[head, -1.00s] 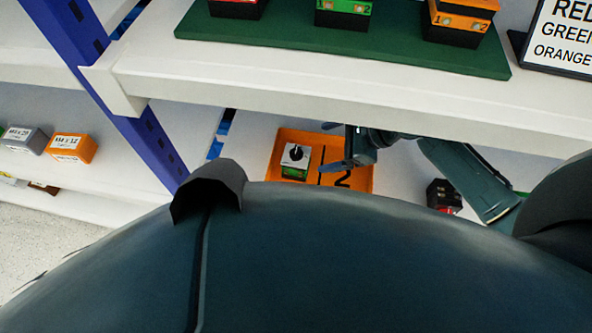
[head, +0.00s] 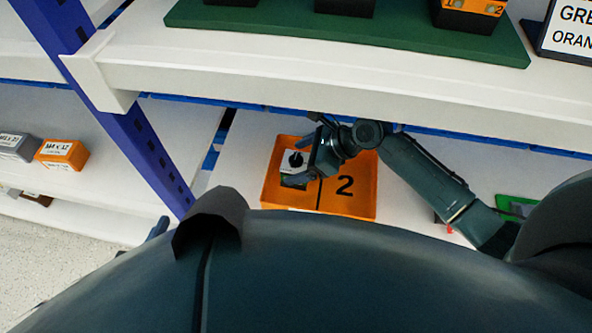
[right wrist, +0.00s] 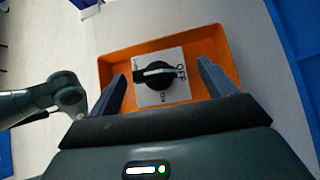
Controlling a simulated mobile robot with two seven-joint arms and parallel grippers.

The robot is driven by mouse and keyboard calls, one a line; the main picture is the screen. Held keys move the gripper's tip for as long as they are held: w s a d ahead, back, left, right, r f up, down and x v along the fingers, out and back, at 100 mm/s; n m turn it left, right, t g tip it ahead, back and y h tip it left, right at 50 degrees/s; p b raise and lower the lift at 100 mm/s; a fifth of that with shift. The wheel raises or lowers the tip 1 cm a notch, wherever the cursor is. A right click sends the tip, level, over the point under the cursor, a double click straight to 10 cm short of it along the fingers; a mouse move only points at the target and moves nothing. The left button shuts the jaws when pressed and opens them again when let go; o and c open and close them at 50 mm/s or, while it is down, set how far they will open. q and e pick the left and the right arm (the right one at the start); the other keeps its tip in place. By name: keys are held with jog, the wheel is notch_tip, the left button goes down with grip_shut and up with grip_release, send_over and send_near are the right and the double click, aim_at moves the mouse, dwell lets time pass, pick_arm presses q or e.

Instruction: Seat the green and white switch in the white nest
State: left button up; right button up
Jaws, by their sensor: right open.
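The green and white switch (head: 294,160) stands in the left compartment of the orange tray (head: 368,190) on the lower shelf. In the right wrist view its white top (right wrist: 172,93) with a black knob and OFF lettering faces me. My right gripper (head: 305,160) is open above it. Its fingers (right wrist: 162,78) appear on either side of the switch, with no contact seen. A dark tip at the left of my body in the head view looks like part of my left gripper (head: 157,229); its jaws are not clear. I cannot make out the white nest.
The upper shelf (head: 300,85) overhangs the tray and carries a green board (head: 400,42) with switch blocks and a sign (head: 572,35). A blue post (head: 125,110) stands at the left. A green item (head: 512,205) lies right, behind my arm. White shelf surrounds the tray.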

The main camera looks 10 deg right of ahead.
aim_at(290, 164)
jog(key=b+x, duration=0.1)
jog(key=x, duration=0.2)
jog(key=shift+a+f, duration=0.15)
jog(key=c, duration=1.2)
